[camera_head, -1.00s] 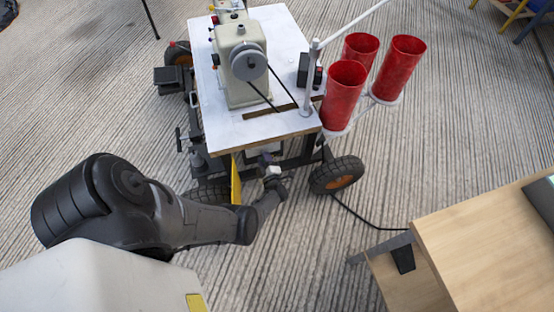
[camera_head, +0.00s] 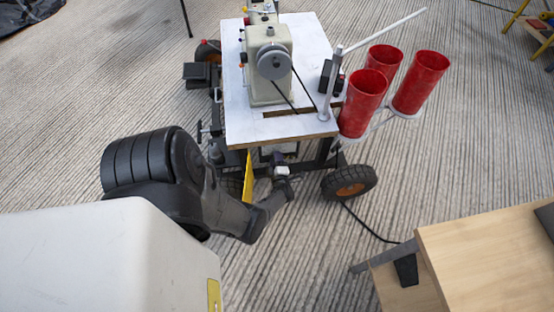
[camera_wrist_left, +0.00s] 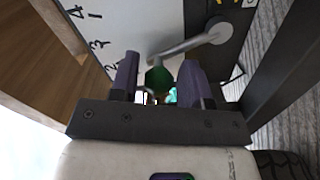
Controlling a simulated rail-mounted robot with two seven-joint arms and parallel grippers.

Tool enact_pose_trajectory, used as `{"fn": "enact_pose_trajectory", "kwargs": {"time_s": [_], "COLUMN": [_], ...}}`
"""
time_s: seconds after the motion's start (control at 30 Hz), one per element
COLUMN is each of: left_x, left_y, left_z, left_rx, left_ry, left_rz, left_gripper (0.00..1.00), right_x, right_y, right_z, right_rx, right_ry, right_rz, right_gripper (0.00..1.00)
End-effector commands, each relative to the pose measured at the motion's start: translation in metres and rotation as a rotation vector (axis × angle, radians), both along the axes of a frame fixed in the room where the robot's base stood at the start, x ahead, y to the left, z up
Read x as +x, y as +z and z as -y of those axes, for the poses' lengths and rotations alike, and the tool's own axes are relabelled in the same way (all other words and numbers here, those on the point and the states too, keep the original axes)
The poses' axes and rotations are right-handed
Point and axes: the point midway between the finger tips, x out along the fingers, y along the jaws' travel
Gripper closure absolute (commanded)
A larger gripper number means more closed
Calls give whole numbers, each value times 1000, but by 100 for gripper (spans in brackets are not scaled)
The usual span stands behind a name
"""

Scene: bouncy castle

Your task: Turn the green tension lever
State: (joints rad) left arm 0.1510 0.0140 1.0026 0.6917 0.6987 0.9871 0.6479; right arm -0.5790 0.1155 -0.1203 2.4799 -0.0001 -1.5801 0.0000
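The green tension lever shows in the left wrist view as a green knob (camera_wrist_left: 158,77) on a grey metal arm (camera_wrist_left: 185,46) that runs up right to a round pivot. Beside it is a white panel with a number scale. My left gripper (camera_wrist_left: 160,78) is open, with one dark finger on each side of the knob. I cannot tell whether either finger touches it. In the head view my left gripper (camera_head: 284,174) is low under the front edge of the sewing machine's table; the lever is hidden there. My right gripper is not in view.
The sewing machine (camera_head: 268,65) stands on a white wheeled table (camera_head: 236,100). Red cylinders (camera_head: 362,103) stand on its right side. A black wheel (camera_head: 349,182) is close right of my left gripper. A wooden table (camera_head: 490,255) is at lower right. Open floor lies between.

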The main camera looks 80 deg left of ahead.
Motion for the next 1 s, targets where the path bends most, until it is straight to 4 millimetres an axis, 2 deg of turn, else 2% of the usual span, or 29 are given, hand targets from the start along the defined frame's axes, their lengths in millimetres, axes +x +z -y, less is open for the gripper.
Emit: {"fn": "enact_pose_trajectory", "kwargs": {"time_s": [0.1,0.33,0.47,1.0], "left_x": [0,0,1,0], "left_y": [1,1,2,2], "left_z": [0,0,9,108], "left_rx": [1,2,1,-1], "left_ry": [1,0,-1,-1], "left_rz": [0,0,0,-1], "left_gripper": [48,48,48,48], "right_x": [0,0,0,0], "right_y": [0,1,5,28], "right_z": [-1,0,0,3], "right_rx": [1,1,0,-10], "right_ry": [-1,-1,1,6], "right_rz": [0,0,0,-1], "right_gripper": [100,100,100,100]}}
